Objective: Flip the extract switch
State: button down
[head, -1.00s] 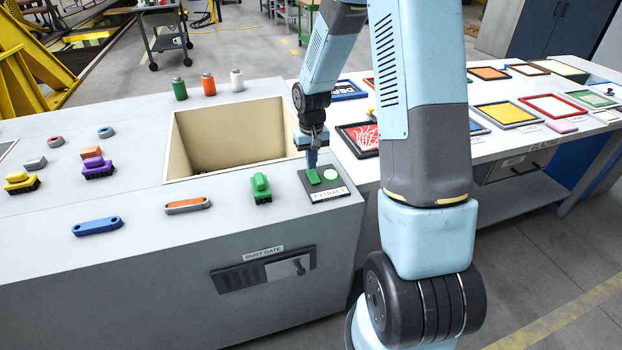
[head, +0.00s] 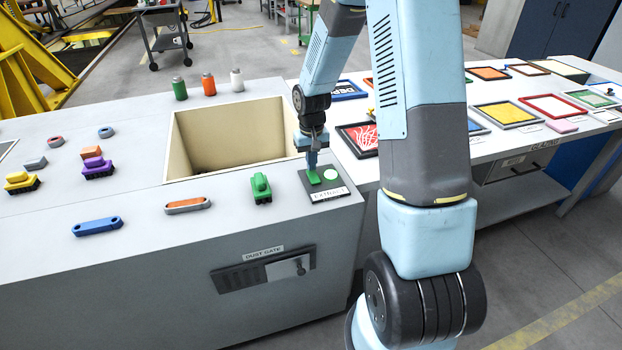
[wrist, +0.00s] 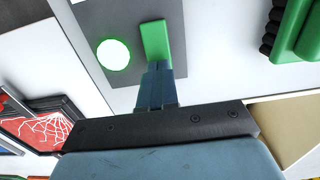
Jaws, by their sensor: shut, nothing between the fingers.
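The extract switch is a green rocker (head: 313,177) on a dark plate (head: 343,191) labelled "EXTRACT", at the right front corner of the grey bench. A round pale green-rimmed lamp (head: 331,174) sits beside it. In the wrist view the green rocker (wrist: 155,40) lies just beyond my fingertips, and the lamp (wrist: 113,55) shows to its left. My gripper (head: 312,166) points down at the rocker, shut and empty. In the wrist view its fingertips (wrist: 159,68) overlap the rocker's near end; whether they touch it I cannot tell.
A green brush (head: 261,188) lies left of the plate. An open square bin (head: 225,103) is sunk in the bench behind it. A dust gate panel (head: 263,269) is on the bench front. A table with several framed panels (head: 505,112) stands to the right.

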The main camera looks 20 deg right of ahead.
jog(key=shift+f, duration=0.6)
dwell(0.4)
jog(key=shift+r, duration=3.55)
jog(key=s+r+t, duration=0.1)
jog(key=s+r, duration=0.4)
jog(key=r, duration=0.3)
jog(key=s+r+t, duration=0.2)
jog(key=s+r, duration=0.4)
jog(key=r, duration=0.3)
jog(key=s+r+t, duration=0.1)
jog(key=s+r, duration=0.3)
jog(key=s, duration=0.4)
jog(key=s+r+t, duration=0.1)
jog(key=s+r, duration=0.3)
jog(key=s, duration=0.5)
jog(key=shift+s+a+t, duration=0.15)
jog(key=shift+a+t, duration=0.15)
jog(key=shift+a, duration=0.05)
